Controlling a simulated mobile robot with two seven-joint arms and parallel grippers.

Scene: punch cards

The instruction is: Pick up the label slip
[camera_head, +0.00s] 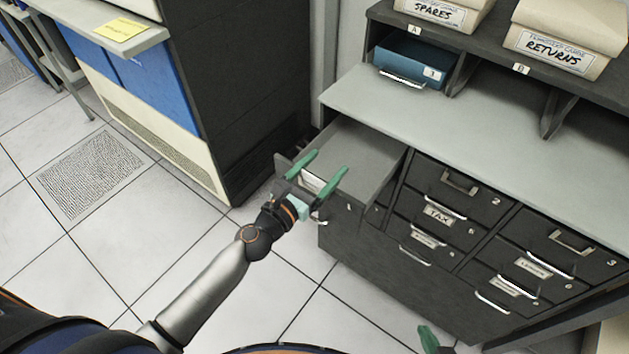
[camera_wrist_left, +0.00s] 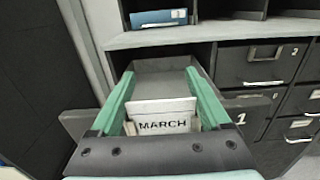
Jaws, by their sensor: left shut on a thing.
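The white label slip marked MARCH (camera_wrist_left: 162,123) stands between the green fingers of my left gripper (camera_wrist_left: 160,78) in the left wrist view. In the head view the left gripper (camera_head: 328,162) is at the front of a pulled-out grey drawer (camera_head: 357,158), with the white slip (camera_head: 312,183) between its fingers. The gripper is shut on the slip, across its width. The slip's lower edge is hidden by the gripper body. Only a green fingertip of my right gripper (camera_head: 428,338) shows at the bottom of the head view.
Dark closed drawers (camera_head: 455,188) with metal handles lie right of the open one. A grey counter (camera_head: 440,120) runs above them, with a blue box (camera_head: 418,58) in a cubby. A dark cabinet (camera_head: 245,80) stands left. The tiled floor is clear.

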